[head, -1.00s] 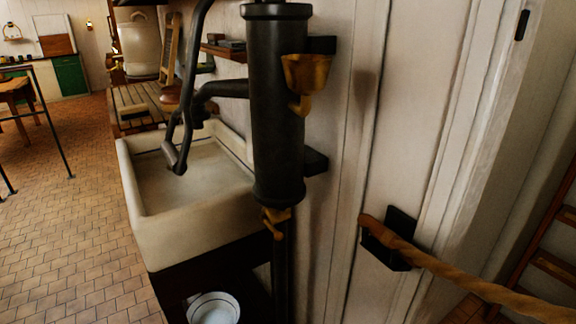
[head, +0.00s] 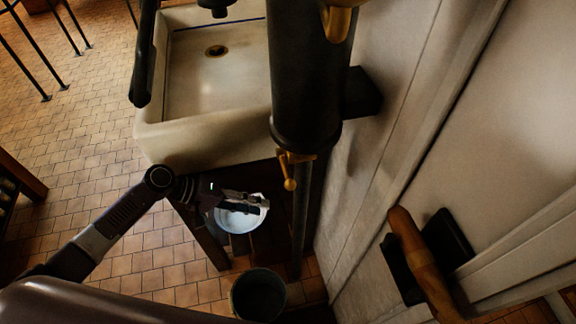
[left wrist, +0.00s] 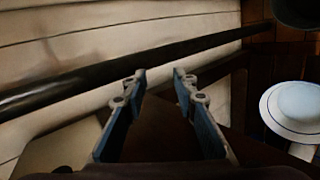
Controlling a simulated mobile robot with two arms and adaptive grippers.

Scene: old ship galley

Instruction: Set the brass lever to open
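The brass lever (head: 290,172) hangs just below the black pump cylinder (head: 305,90), at the top of the thin dark pipe (head: 301,215). It points mostly downward and ends in a small knob. My left gripper (head: 262,203) reaches in from the left, left of and lower in the picture than the lever, apart from it. In the left wrist view its two fingers (left wrist: 159,78) are spread with nothing between them. The lever cannot be made out there; a dark pipe (left wrist: 130,62) crosses beyond the fingertips. My right gripper is not in view.
The pale sink (head: 215,100) stands left of the pump. A white bowl (head: 238,219) is low behind my left gripper, and a dark bucket (head: 259,296) stands on the tiles.

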